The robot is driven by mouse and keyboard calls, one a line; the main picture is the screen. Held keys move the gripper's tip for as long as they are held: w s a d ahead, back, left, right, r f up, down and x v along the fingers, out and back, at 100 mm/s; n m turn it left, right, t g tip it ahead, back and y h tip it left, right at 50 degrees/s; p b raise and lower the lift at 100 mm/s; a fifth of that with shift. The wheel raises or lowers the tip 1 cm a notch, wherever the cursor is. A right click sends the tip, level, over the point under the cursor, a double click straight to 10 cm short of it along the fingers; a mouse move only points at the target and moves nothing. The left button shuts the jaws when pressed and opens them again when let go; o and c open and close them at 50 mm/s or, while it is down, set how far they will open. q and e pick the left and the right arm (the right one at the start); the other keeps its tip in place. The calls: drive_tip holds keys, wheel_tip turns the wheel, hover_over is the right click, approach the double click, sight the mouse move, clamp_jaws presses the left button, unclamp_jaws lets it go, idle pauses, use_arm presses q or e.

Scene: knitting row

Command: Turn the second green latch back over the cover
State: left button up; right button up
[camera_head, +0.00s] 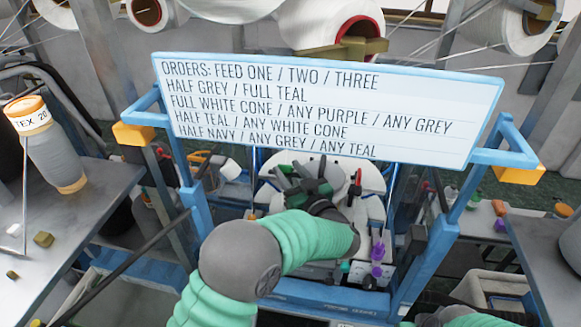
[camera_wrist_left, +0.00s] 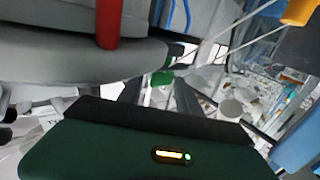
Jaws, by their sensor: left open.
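My left gripper (camera_head: 304,180) is open over the round pale machine plate (camera_head: 268,196), below the order board. In the left wrist view a small green piece (camera_wrist_left: 162,78), which looks like a green latch, shows beyond my dark green gripper body and close to the finger ends. I cannot tell whether the fingers touch it. Another small green part (camera_head: 345,266) shows lower on the machine, right of my left arm. My left gripper and forearm hide much of the cover and latches. I cannot tell which latch is the second. My right gripper is not in view.
The order board (camera_head: 320,105) hangs on a blue frame (camera_head: 440,240) just above my left gripper. Purple knobs (camera_head: 377,252) and a red-tipped post (camera_head: 357,180) stand to the right. A yarn cone (camera_head: 50,148) stands on the left table. A red cylinder (camera_wrist_left: 108,22) shows in the wrist view.

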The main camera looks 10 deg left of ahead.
use_arm(q)
drive_tip(key=shift+s+d+r, duration=0.1)
drive_tip(key=shift+s+d, duration=0.05)
drive_tip(key=shift+d, duration=0.25)
drive_tip(key=shift+s+a, duration=0.1)
drive_tip(key=shift+a, duration=0.25)
drive_tip(key=c, duration=0.7)
drive_tip(key=shift+d, duration=0.1)
clamp_jaws()
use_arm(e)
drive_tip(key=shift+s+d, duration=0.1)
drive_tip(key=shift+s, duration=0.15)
use_arm(q)
drive_tip(key=shift+r, duration=0.1)
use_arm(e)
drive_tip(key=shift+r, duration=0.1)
use_arm(q)
drive_tip(key=shift+o, duration=1.8)
unclamp_jaws()
drive_tip(key=o, duration=0.3)
drive_tip(key=shift+w, duration=0.2)
drive_tip(key=shift+o, duration=0.2)
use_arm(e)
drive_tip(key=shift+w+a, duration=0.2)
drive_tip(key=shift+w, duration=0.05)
use_arm(q)
drive_tip(key=shift+s, duration=0.1)
